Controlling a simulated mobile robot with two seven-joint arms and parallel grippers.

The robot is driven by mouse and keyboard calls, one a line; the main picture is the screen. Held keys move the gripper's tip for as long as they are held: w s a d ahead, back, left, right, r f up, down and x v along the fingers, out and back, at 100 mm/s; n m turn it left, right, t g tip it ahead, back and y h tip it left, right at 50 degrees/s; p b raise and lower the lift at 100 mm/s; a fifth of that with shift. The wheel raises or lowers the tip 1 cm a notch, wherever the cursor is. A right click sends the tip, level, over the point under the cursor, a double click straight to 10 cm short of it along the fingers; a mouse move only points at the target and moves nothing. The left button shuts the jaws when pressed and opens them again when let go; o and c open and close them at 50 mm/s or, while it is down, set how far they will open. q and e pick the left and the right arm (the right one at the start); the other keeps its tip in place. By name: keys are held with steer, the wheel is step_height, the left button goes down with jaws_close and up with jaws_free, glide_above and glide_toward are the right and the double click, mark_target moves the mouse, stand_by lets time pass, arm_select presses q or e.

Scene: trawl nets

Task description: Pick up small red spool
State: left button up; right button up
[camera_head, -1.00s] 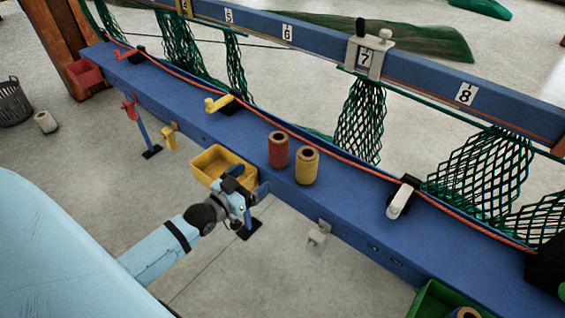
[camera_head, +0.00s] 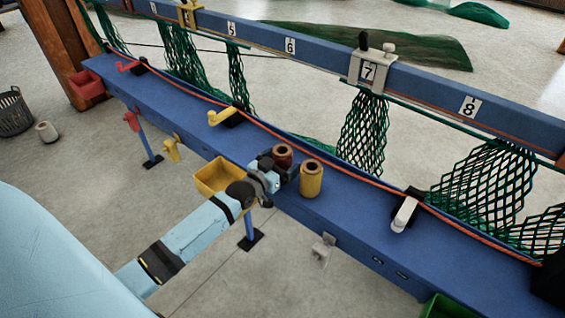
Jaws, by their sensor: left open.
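The small red spool (camera_head: 283,153) stands upright on the blue bench, left of the yellow spool (camera_head: 311,179). Its lower part is hidden behind my left gripper (camera_head: 277,169). The gripper is open, with its fingers at the red spool's near side and close to the yellow spool. I cannot tell whether the fingers reach around the red spool or touch it. My right gripper is not in view.
A yellow bin (camera_head: 211,178) hangs on the front of the blue bench (camera_head: 357,222), just left of my gripper. An orange rope and green nets (camera_head: 365,133) run behind the spools. A white-handled clamp (camera_head: 405,212) sits to the right. The bench between is clear.

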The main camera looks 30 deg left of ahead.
arm_select(q)
steer(key=shift+w, duration=0.1)
steer(key=c, duration=1)
steer(key=shift+r, duration=0.15)
steer(key=shift+c, duration=0.3)
step_height(320, 180, up, 20)
steer(key=p, duration=0.1)
step_height(320, 180, up, 5)
steer(key=p, duration=0.5)
stand_by(0.4)
